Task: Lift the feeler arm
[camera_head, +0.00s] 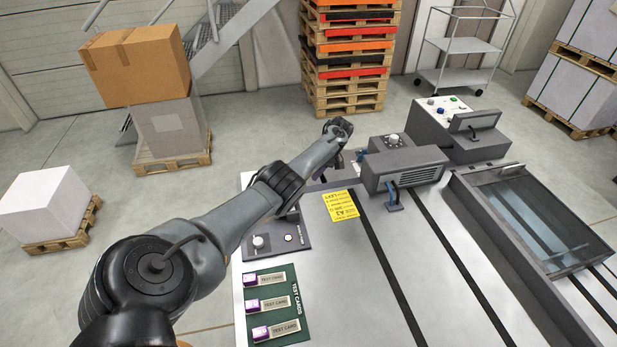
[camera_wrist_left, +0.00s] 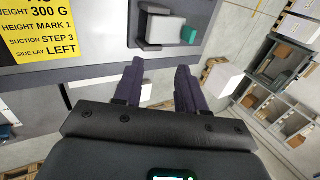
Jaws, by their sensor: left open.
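In the head view my left arm reaches over the left side of the grey machine bed. Its gripper (camera_head: 338,167) is at the bed's far edge, mostly hidden behind the wrist. In the left wrist view the left gripper (camera_wrist_left: 158,88) is open, its two dark purple fingers apart with nothing seen between them. A pale grey block (camera_wrist_left: 165,31) with a teal piece (camera_wrist_left: 189,35) on its side sits on a dark plate beyond the fingertips. I cannot tell for certain whether this is the feeler arm. My right gripper is not in view.
A yellow job card (camera_head: 340,206) lies on the bed; it shows in the wrist view (camera_wrist_left: 36,32). A grey vented unit (camera_head: 403,169) stands right of my gripper. A knob panel (camera_head: 272,243) and green test-card board (camera_head: 276,309) lie nearer. Stacked pallets (camera_head: 346,55) stand behind.

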